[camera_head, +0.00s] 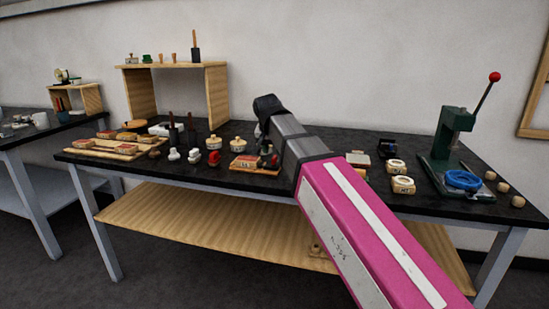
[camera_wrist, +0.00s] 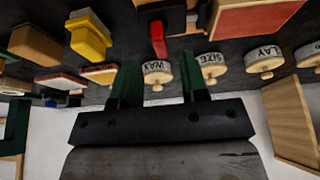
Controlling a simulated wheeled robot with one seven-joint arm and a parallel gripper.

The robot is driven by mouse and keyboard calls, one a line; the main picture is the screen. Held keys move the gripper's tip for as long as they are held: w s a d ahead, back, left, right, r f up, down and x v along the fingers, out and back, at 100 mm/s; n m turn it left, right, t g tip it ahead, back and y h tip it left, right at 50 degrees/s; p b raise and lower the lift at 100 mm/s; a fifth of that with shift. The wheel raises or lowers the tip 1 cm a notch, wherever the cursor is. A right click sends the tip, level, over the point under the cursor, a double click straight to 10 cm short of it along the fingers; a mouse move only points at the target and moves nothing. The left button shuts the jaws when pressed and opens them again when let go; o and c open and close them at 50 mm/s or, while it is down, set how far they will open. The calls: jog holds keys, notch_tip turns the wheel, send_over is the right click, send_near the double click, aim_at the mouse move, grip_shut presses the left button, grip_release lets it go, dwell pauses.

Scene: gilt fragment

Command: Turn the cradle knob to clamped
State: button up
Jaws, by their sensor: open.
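The cradle (camera_head: 258,169) sits near the front middle of the dark bench, partly behind my arm, with a reddish piece (camera_head: 243,161) on it. In the wrist view, which looks upside down, a red lever-like part, likely the cradle knob (camera_wrist: 158,38), stands out from a black block (camera_wrist: 176,18). The reddish piece also shows there at upper right (camera_wrist: 255,15). My gripper (camera_wrist: 160,78) is open and empty, its two dark green fingers apart. The red part appears beyond the gap between the fingertips, with no visible contact. Markings for its setting cannot be read.
Labelled pots, WAX (camera_wrist: 157,72), SIZE (camera_wrist: 212,65) and CLAY (camera_wrist: 263,60), stand close to the fingers. A wooden shelf (camera_head: 176,65) rises behind left. A green press (camera_head: 452,135) and cream tubs (camera_head: 402,185) stand to the right. Several small tools crowd the left.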

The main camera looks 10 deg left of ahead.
aim_at(274, 157)
jog(key=shift+x, duration=2.15)
jog(key=shift+c, duration=0.3)
grip_shut()
